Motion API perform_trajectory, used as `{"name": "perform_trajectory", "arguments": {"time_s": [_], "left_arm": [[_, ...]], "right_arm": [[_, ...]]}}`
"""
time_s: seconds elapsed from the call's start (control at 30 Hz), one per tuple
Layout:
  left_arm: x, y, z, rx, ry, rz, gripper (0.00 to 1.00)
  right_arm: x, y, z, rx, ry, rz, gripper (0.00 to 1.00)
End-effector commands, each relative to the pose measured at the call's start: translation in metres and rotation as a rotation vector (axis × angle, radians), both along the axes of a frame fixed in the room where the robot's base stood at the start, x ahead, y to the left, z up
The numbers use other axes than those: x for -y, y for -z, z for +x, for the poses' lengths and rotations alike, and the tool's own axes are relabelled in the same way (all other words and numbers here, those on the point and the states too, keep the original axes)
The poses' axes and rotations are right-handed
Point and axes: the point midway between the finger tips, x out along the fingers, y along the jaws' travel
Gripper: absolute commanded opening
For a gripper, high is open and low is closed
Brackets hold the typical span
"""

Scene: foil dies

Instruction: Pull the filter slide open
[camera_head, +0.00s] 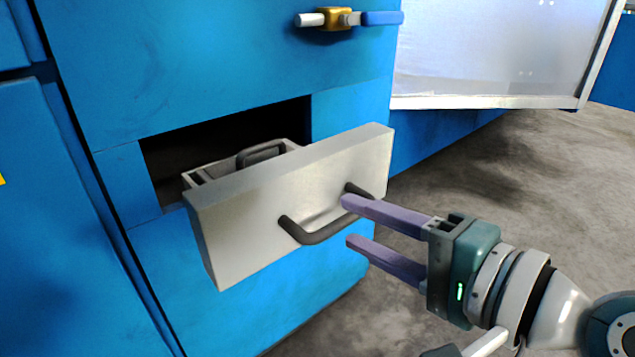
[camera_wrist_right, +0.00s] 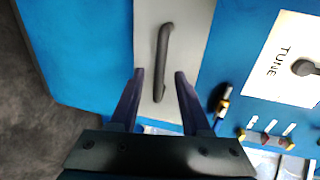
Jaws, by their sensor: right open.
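The filter slide (camera_head: 245,220) is a grey-white drawer front standing out from a dark opening in the blue machine, partly pulled out. Its dark bar handle (camera_head: 325,232) is on the front face. An inner frame with a second dark handle (camera_head: 262,153) shows behind the front. My right gripper (camera_head: 347,222) is open, its two purple fingers pointing at the right part of the handle. In the right wrist view the handle (camera_wrist_right: 161,62) runs up from between the open fingertips; I cannot tell whether they touch it. My left gripper is not in view.
The blue machine (camera_head: 220,60) fills the left and back. A valve with a blue lever (camera_head: 380,18) sits above the slide. A pale panel (camera_head: 490,50) stands at upper right. The grey floor (camera_head: 545,170) at right is clear.

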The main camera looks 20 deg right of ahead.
Motion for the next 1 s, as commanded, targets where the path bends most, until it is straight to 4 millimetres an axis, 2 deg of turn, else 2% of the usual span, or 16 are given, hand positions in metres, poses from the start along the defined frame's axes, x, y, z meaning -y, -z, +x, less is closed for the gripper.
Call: {"name": "perform_trajectory", "arguments": {"time_s": [0.03, 0.2, 0.4, 0.93, 1.0], "left_arm": [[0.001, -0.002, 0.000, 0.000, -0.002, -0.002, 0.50], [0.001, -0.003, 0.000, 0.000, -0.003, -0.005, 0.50], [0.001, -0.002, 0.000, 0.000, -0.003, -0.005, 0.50], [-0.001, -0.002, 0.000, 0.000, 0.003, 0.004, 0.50], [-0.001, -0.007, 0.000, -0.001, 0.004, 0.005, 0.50]], "right_arm": [[0.004, -0.002, -0.012, -0.005, -0.003, -0.004, 0.47], [0.014, -0.008, -0.040, -0.005, -0.003, -0.002, 0.47], [0.022, -0.013, -0.059, -0.002, -0.001, -0.001, 0.47], [0.023, -0.014, -0.063, 0.000, -0.001, 0.001, 0.47], [0.021, -0.019, -0.063, 0.000, -0.009, -0.008, 0.47]]}}
